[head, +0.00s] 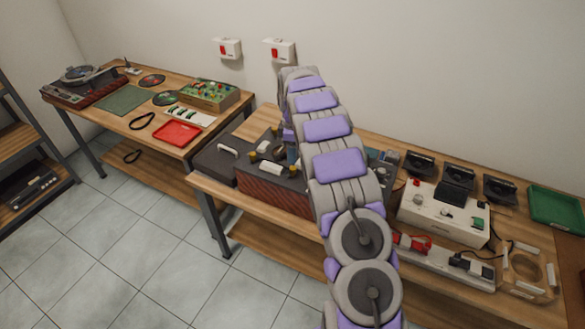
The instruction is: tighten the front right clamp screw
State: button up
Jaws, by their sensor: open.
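A dark grey box with a reddish front (268,190) stands on the near workbench. Its top carries small white pieces (270,168) and brass-coloured knobs, one at the left front (252,156). These look like clamp parts, but they are too small to tell well. My arm rises in front of the box and bends down at its far end. My gripper (291,152) is open and low over the right part of the box top, mostly hidden behind my arm. The front right clamp screw is not clearly visible; my arm covers that corner.
Right of my arm are a white unit (440,214), black stands (456,180), a green tray (556,208) and a wooden fixture (528,270). A grey lid-like case (214,162) sits left. Another bench holds a turntable (84,84) and a red tray (178,133).

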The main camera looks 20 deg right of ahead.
aim_at(293, 168)
notch_tip(293, 168, down, 8)
jog(key=shift+r+b, duration=0.2)
jog(key=shift+b, duration=0.3)
grip_shut()
